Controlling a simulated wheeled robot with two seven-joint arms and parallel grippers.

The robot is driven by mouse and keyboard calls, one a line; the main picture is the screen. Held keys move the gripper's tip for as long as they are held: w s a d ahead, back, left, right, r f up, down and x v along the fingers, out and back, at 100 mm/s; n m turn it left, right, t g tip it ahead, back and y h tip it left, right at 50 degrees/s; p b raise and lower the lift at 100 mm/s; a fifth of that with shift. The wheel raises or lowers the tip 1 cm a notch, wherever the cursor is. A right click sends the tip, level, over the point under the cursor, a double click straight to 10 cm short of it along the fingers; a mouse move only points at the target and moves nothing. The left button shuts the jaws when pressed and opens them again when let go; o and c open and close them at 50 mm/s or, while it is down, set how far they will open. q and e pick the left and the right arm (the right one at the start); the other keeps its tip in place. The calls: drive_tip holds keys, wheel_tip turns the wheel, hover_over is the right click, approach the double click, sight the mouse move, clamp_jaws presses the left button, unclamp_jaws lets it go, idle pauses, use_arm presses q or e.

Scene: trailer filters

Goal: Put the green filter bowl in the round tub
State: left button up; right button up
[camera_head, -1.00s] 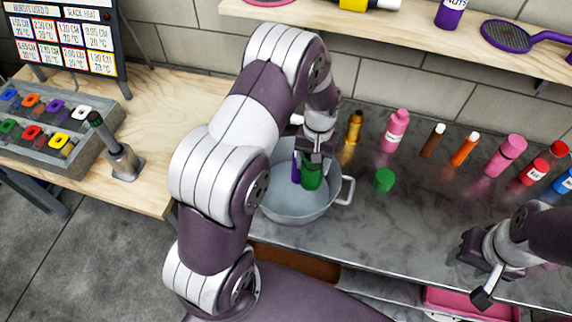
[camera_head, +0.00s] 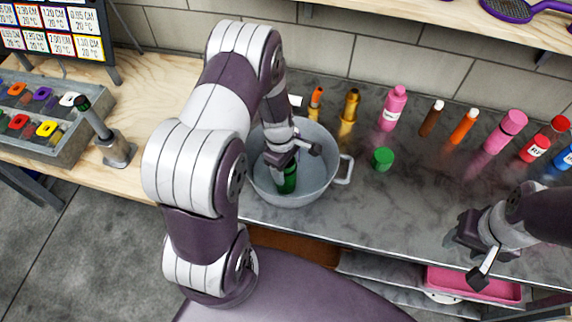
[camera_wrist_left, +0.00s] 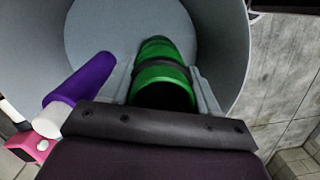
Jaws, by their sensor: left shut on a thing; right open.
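The round tub (camera_head: 330,185) is a grey metal tub with side handles on the dark counter. My left gripper (camera_head: 287,172) reaches down inside it and is shut on the green filter bowl (camera_head: 288,182). In the left wrist view the green filter bowl (camera_wrist_left: 163,80) lies between the two fingers, with the tub's floor (camera_wrist_left: 130,25) behind it. I cannot tell whether the bowl touches the floor. My right gripper (camera_head: 472,262) is open and empty over the counter at the right.
A purple cylinder (camera_wrist_left: 85,82) shows left of the bowl in the left wrist view. A green cap (camera_head: 382,158) stands right of the tub. Several bottles, one of them pink (camera_head: 392,108), line the back of the counter. A wooden bench (camera_head: 150,85) is at the left.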

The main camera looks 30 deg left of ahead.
use_arm(q)
drive_tip(key=shift+w+d+f, duration=0.1)
drive_tip(key=o, duration=1.1)
drive_tip(key=shift+o, duration=0.2)
wheel_tip(320, 180, up, 12)
drive_tip(key=a+r+b, duration=0.1)
drive_tip(key=s+d+r+m, duration=0.2)
drive_tip(key=s+d+m, duration=0.1)
drive_tip(key=m, duration=0.5)
drive_tip(key=s+d+r+m+t+y, duration=0.1)
drive_tip(key=s+d+r+m, duration=0.1)
drive_tip(key=s+m, duration=0.3)
drive_tip(key=d+m, duration=0.1)
drive_tip(key=m, duration=0.3)
drive_tip(key=shift+s+t, duration=0.3)
drive_tip(key=shift+s, duration=0.1)
